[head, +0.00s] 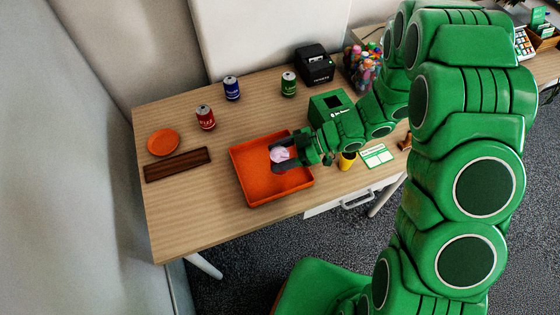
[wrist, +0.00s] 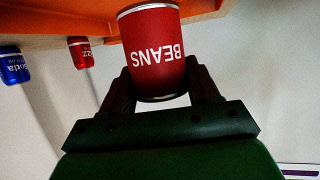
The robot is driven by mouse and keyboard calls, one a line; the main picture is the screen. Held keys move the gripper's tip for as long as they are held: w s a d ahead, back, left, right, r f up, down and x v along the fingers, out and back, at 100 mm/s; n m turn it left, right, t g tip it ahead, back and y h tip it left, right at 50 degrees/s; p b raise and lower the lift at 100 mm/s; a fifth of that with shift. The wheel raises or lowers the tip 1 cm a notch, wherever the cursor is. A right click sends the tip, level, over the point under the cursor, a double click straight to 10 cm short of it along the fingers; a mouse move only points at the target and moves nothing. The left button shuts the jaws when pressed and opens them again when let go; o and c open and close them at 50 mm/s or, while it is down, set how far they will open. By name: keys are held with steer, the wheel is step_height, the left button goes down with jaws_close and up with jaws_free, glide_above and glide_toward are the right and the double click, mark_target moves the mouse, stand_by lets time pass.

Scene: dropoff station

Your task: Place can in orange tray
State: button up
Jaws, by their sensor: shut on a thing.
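My gripper (head: 280,157) is over the orange tray (head: 268,191) in the head view. It is shut on a red can marked BEANS. The wrist view shows the beans can (wrist: 152,50) between my two fingers (wrist: 160,92). In the head view only a pale pinkish end of the can (head: 279,154) shows between the fingers. The wrist view also shows the orange tray (wrist: 60,16) behind the can. I cannot tell whether the can touches the tray floor.
A red can (head: 205,117), a blue can (head: 231,88) and a green can (head: 289,84) stand behind the tray. An orange plate (head: 163,142) and a dark wooden tray (head: 178,164) lie to the left. A green box (head: 330,106) stands close behind my wrist, right of the tray.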

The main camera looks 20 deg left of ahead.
steer(key=shift+f, duration=1.85)
steer(key=shift+f, duration=0.1)
steer(key=o, duration=1)
steer(key=shift+o, duration=0.2)
steer(key=shift+w+d+r, duration=0.35)
steer(key=shift+d, duration=0.2)
steer(key=shift+w+d+r, duration=0.35)
steer(key=shift+d+r, duration=0.3)
steer(key=shift+r, duration=0.15)
step_height(320, 180, up, 6)
